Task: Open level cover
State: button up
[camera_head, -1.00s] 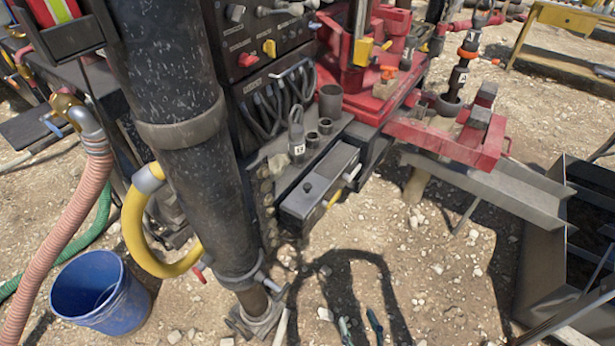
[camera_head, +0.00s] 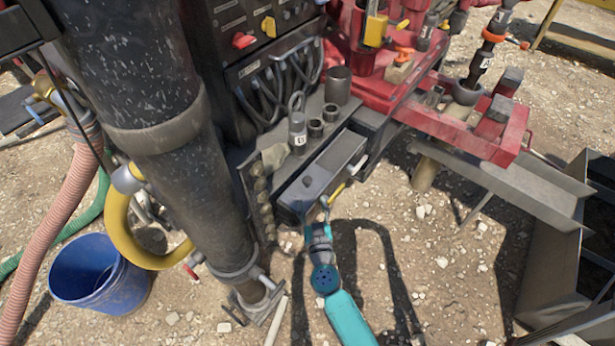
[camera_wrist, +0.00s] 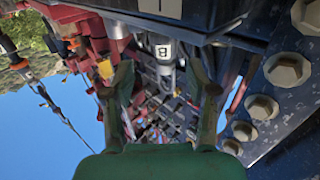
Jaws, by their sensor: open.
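A long grey box (camera_head: 335,160) with a flat top and a small dark knob (camera_head: 308,181) is fixed beside the machine, near the middle of the head view. It is probably the level cover; no marking confirms this. My gripper (camera_head: 325,206) is at the box's near end, low and beside a yellow handle (camera_head: 338,192). In the wrist view my gripper (camera_wrist: 160,68) is open, its two green fingers spread with nothing held between them. Whether a finger touches the box cannot be told.
A labelled grey cylinder (camera_head: 298,131) and short dark cups (camera_head: 315,128) stand behind the box. A thick black column (camera_head: 170,150) rises to the left. Large bolts (camera_wrist: 286,68) line the wrist view's right. A blue bucket (camera_head: 98,275) and gravel are below.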

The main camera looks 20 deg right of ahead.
aim_at(308, 183)
jog(key=w, duration=0.3)
jog(key=w+d, duration=0.1)
jog(key=w, duration=0.5)
jog(key=shift+w+d, duration=0.3)
jog(key=shift+w, duration=0.05)
grip_shut()
